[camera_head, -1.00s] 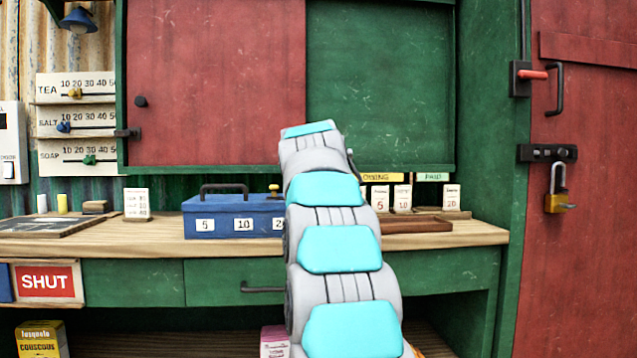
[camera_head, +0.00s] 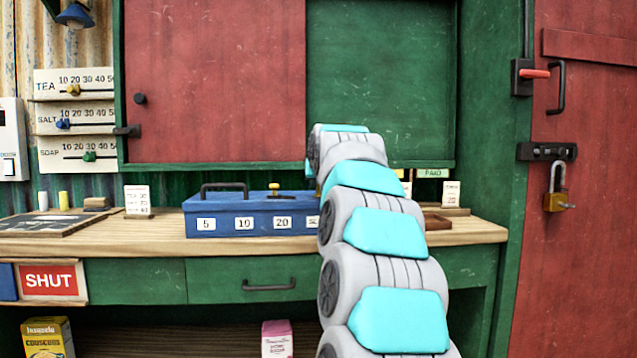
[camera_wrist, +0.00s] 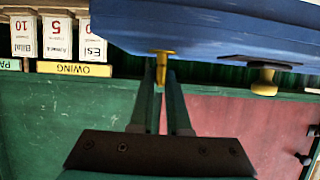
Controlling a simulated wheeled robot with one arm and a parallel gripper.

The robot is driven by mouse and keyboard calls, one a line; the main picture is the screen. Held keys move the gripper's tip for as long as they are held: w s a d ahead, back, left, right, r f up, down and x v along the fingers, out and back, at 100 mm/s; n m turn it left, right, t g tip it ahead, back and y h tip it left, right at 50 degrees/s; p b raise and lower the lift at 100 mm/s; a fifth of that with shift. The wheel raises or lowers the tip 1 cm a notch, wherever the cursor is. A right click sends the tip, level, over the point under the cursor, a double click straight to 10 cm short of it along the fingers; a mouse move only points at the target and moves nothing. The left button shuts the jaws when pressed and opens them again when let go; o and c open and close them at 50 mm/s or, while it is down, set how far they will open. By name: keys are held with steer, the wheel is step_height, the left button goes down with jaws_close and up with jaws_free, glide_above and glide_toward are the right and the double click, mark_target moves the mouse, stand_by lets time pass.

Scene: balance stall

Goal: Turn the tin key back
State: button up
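The blue cash tin (camera_head: 235,205) stands on the counter, with price labels along its front and a black handle on its lid. It also shows upside down in the wrist view (camera_wrist: 200,25). The yellow tin key (camera_wrist: 162,66) projects from the tin there. My gripper (camera_wrist: 163,78) is at the key, its two narrow fingers close together with the key between the tips. I see no clear gap beside the key, so the fingers look shut on it. A yellow knob (camera_wrist: 264,82) on a dark plate sits beside it on the tin. In the head view my arm hides my gripper and the key.
An OWING label (camera_wrist: 74,69) and price cards (camera_wrist: 56,35) stand close beside the tin. The wooden counter (camera_head: 160,238) has a dark slate (camera_head: 45,223) at left and a brown tray (camera_head: 438,223) at right. A drawer handle (camera_head: 268,286) sticks out below.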

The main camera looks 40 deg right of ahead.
steer(key=o, duration=0.4)
steer(key=shift+s, duration=0.1)
steer(key=v, duration=0.7)
steer(key=shift+s, duration=0.25)
steer(key=shift+a+r, duration=0.15)
